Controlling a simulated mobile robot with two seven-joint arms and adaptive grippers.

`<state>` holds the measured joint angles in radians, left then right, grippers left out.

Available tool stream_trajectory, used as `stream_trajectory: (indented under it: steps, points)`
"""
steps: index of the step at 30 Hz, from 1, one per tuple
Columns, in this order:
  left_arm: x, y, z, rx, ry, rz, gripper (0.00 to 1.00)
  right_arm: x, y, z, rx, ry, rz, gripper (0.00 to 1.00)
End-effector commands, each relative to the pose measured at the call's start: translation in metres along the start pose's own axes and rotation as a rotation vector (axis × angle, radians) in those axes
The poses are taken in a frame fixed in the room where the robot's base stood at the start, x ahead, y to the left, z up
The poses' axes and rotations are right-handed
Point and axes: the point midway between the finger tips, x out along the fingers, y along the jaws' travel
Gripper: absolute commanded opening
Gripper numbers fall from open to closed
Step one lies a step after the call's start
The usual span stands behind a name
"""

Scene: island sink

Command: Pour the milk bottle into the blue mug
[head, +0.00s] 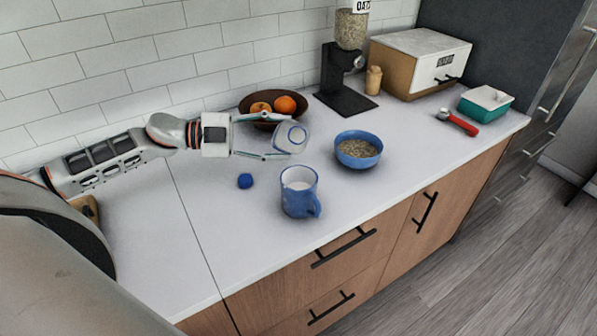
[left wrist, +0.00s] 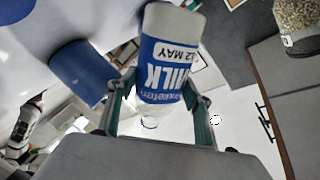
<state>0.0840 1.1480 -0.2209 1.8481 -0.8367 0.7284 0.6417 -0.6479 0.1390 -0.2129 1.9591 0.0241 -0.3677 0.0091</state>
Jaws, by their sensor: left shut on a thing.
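The milk bottle (head: 291,138) is whitish, with a blue MILK label that shows in the left wrist view (left wrist: 166,72). My left gripper (head: 283,140) is shut around it and holds it tilted above the counter, behind the mug and a little left of it. The blue mug (head: 300,205) stands upright with its handle toward the front right and white milk inside. It also shows at the left of the left wrist view (left wrist: 78,75). The bottle and mug look apart. No stream of milk shows. My right gripper is out of view.
A blue cap (head: 245,181) lies left of the mug. A blue bowl of oats (head: 358,150) stands to its right. A brown fruit bowl (head: 262,103) is behind the gripper. A dispenser (head: 345,75), bread box (head: 418,62), red-handled tool (head: 458,122) and teal dish (head: 486,102) stand farther off.

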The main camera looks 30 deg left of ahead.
Motion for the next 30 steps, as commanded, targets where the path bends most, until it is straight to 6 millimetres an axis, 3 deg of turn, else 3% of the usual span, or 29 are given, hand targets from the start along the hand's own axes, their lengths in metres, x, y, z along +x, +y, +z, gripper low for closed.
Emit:
stream_trajectory:
  steps: [10, 14, 18, 24, 30]
  points:
    - [0.000, -0.004, -0.014, -0.158, 0.025, -0.003, 0.29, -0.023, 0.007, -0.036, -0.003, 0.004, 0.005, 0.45]
    - [0.000, -0.004, -0.018, -0.247, 0.037, -0.004, 0.29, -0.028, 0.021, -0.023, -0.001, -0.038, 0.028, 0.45]
    - [0.000, -0.006, -0.017, -0.459, 0.069, -0.006, 0.29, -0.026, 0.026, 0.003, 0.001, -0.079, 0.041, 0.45]
    - [-0.001, -0.016, -0.028, -0.740, 0.111, -0.006, 0.29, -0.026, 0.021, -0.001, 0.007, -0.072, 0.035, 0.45]
    - [-0.003, -0.033, -0.043, -0.828, 0.126, -0.008, 0.29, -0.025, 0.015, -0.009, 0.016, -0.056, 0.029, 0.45]
